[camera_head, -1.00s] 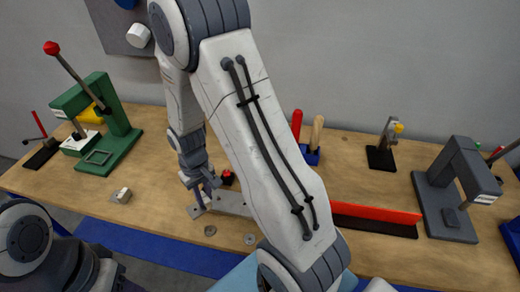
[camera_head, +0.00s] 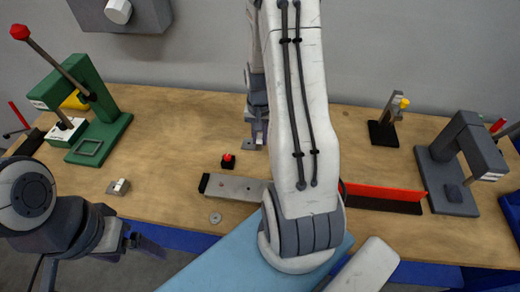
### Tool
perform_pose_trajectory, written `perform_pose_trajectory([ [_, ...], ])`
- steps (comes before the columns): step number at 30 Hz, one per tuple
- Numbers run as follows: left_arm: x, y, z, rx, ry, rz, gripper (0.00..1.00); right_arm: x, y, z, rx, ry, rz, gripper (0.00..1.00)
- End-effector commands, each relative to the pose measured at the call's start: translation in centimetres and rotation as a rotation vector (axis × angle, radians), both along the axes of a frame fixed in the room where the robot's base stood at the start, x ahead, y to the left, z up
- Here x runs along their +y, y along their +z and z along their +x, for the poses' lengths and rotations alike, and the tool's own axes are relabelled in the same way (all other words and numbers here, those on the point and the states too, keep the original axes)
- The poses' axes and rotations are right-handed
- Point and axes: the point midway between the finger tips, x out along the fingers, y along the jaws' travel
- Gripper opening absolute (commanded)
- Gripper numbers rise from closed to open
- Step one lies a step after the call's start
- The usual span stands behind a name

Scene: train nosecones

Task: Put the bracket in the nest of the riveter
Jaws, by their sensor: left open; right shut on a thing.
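My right gripper (camera_head: 260,136) is in the middle back of the table, shut on a small grey metal piece with a hole, apparently the bracket (camera_head: 248,144). Much of the piece is hidden by the gripper and arm. My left gripper (camera_head: 133,242) is open and empty at the front left, off the table's edge. A green lever press (camera_head: 106,118) with a red knob and a square outlined recess stands at the left. A grey C-shaped press (camera_head: 447,170) with a small block on its base stands at the right. I cannot tell which is the riveter.
A grey metal bar (camera_head: 236,188), a red-topped black block (camera_head: 228,161), a washer (camera_head: 215,218) and a small metal block (camera_head: 119,187) lie on the table. A red strip on a black base (camera_head: 385,195) and a toggle clamp (camera_head: 385,128) are right of my arm. The back left is clear.

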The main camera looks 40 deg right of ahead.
Motion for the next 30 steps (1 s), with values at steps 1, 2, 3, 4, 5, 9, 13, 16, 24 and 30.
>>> perform_pose_trajectory([
  [1,0.0,0.3,0.0,0.0,0.0,0.0,0.92,0.1,-0.8,-0.1,0.004,0.002,0.002,0.0],
  [2,0.0,0.3,0.0,0.0,0.0,0.0,0.92,0.1,-1.2,0.0,0.003,0.002,0.002,0.0],
  [3,0.0,0.4,0.0,0.0,0.0,0.0,0.92,0.1,-1.6,0.0,0.002,0.003,0.001,0.0],
  [4,0.0,0.4,0.0,0.0,0.0,0.0,0.92,0.1,-1.9,0.0,0.001,0.004,0.0,0.0],
  [5,0.0,0.4,0.0,0.0,0.0,0.0,0.92,0.2,-2.1,0.1,0.001,0.004,0.001,0.0],
  [9,0.0,0.8,0.0,0.0,0.0,0.0,0.92,0.3,-3.7,0.0,0.003,0.006,0.002,0.0],
  [13,0.0,1.1,0.0,0.0,0.001,0.0,0.92,0.3,-5.5,0.1,0.002,0.007,0.001,0.0],
  [16,0.0,1.2,0.0,0.0,0.001,0.0,0.92,0.3,-6.2,0.1,-0.001,0.007,-0.001,0.0],
  [24,0.0,1.1,0.0,0.0,0.001,0.0,0.92,0.3,-6.4,0.2,-0.002,0.007,-0.001,0.0],
  [30,0.0,0.9,0.0,0.0,0.001,0.0,0.92,0.2,-6.7,0.2,-0.002,0.007,-0.001,0.49],
])
